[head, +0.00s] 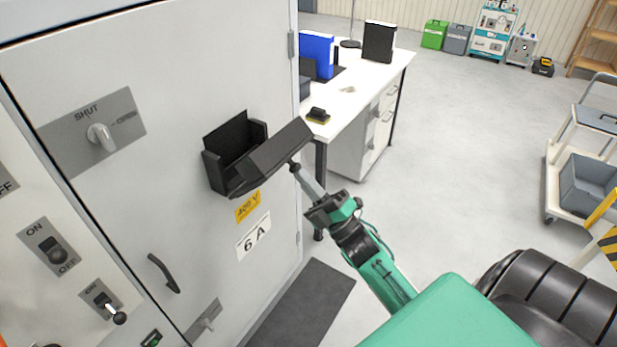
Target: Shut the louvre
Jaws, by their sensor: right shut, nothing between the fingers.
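A grey plate (70,143) on the cabinet door carries a pale knob (101,137). The plate reads SHUT above the knob and has a second, blurred word to its right. A black box-like fitting (228,160) is on the door, with a tilted black flap (275,152) standing out from it to the right. I cannot tell for sure whether this is the louvre. My right gripper (294,167) is shut and empty, with its tips close by the flap's lower right edge; I cannot tell if they touch. My left gripper is out of view.
ON/OFF switches (55,253) are at the left. A white desk (375,85) stands behind the flap. A trolley (560,135) is at right; open floor lies between.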

